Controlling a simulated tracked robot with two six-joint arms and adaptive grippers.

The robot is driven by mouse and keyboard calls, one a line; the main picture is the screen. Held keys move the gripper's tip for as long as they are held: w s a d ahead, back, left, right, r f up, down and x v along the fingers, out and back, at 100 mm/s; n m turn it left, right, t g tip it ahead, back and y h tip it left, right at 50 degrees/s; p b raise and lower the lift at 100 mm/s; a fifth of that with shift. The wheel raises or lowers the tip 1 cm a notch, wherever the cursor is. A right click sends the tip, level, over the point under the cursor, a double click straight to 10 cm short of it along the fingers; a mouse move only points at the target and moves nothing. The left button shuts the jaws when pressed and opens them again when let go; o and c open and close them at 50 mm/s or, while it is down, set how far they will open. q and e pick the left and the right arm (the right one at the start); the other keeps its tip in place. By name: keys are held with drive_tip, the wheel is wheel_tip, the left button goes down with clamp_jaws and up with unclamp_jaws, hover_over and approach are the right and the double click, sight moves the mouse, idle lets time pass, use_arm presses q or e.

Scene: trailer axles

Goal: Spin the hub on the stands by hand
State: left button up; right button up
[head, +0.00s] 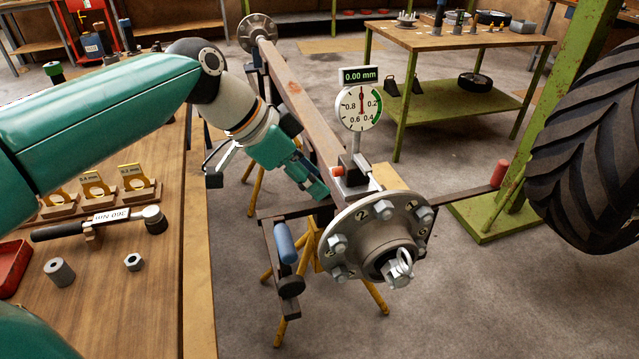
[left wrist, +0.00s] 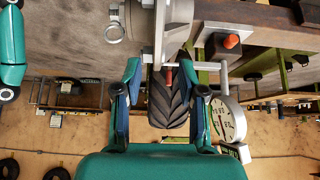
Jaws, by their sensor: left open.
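The grey hub (head: 355,240) is a round flange with several bolts and a castle nut with a ring at its centre. It sits on the near end of the rusty axle beam (head: 305,105), held up by stands with yellow legs (head: 375,298). My left gripper (head: 316,190) is just behind and left of the hub, beside the beam. In the left wrist view the gripper (left wrist: 161,75) is open and its jaws are empty. The hub flange (left wrist: 158,30) shows edge-on just beyond the fingertips; I cannot tell whether they touch. My right gripper is not in view.
A dial gauge (head: 358,108) reading 0.00 mm stands on the beam close behind the hub. A blue-handled crank (head: 285,244) hangs left of the hub. A wooden bench (head: 150,285) with tools is at left. A large tyre (head: 590,150) hangs at right by a green post.

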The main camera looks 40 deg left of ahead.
use_arm(q)
wheel_tip(320, 180, up, 4)
drive_tip(key=r+g+y+p, duration=0.1)
drive_tip(key=g+y+p, duration=0.4)
drive_tip(key=p, duration=1.2)
hover_over(354, 207)
drive_tip(key=shift+g+h, duration=0.3)
wheel_tip(354, 207, down, 16)
drive_tip(key=shift+a+f, duration=0.1)
drive_tip(key=shift+f, duration=0.1)
clamp_jaws()
